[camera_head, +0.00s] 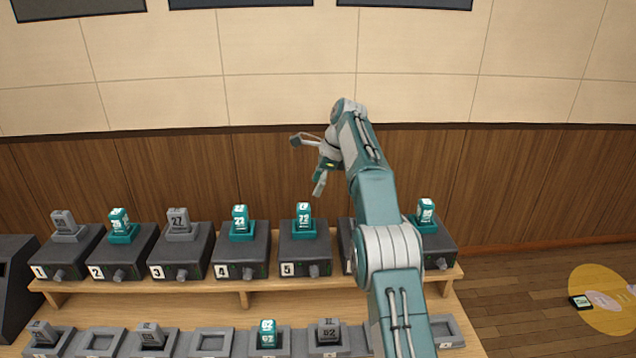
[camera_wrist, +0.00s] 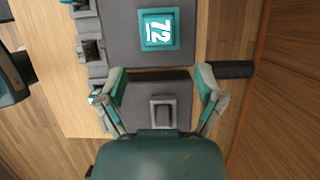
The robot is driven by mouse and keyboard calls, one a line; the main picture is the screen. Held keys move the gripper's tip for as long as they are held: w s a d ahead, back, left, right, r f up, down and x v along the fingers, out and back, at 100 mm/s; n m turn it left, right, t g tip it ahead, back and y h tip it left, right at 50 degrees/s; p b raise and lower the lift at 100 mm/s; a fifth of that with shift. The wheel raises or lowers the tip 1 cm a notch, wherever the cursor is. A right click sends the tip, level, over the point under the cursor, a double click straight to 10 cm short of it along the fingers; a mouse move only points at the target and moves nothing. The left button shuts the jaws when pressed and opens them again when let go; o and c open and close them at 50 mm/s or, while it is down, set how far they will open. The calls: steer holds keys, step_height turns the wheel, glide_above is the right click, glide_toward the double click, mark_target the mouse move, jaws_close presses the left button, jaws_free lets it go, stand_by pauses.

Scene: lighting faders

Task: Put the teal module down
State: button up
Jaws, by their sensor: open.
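Teal modules stand upright on the upper row of dark boxes: on box 2 (camera_head: 120,226), box 4 (camera_head: 240,222), box 5 (camera_head: 304,218) and the far right box (camera_head: 426,215). Another teal module (camera_head: 267,334) sits on the lower row. My gripper (camera_head: 308,165) is raised above the upper row, open and empty. In the wrist view my gripper's fingers (camera_wrist: 162,84) are spread over a box with a grey part in its middle. A teal module marked 72 (camera_wrist: 158,30) sits on the adjacent box, beyond the fingertips. I cannot tell which head-view module it is.
Grey modules stand on box 1 (camera_head: 65,225) and box 3 (camera_head: 179,224). The wooden bench (camera_head: 205,290) carries both rows. My arm hides most of the box right of box 5. The lower row holds grey modules and empty-looking trays (camera_head: 209,342). A yellow disc (camera_head: 606,318) lies on the floor.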

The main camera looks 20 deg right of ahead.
steer(key=shift+s+d+r, duration=0.1)
steer(key=shift+d+r, duration=0.05)
steer(key=shift+r, duration=0.2)
steer(key=s+a+r+n+t+h, duration=0.1)
steer(key=s+a+r+n, duration=0.1)
steer(key=s+r+n, duration=0.55)
steer(key=s+a+r+n+t+h, duration=0.15)
steer(key=s+r, duration=0.35)
steer(key=s, duration=0.6)
steer(key=s+f+n+t+h, duration=0.1)
steer(key=s+f+n, duration=0.4)
steer(key=s, duration=0.8)
steer(key=s+a+f+n+t+h, duration=0.1)
steer(key=s+f+n, duration=0.5)
steer(key=s, duration=0.6)
step_height(320, 180, down, 2)
steer(key=shift+s+f, duration=0.1)
steer(key=shift+s, duration=0.25)
steer(key=shift+c, duration=0.3)
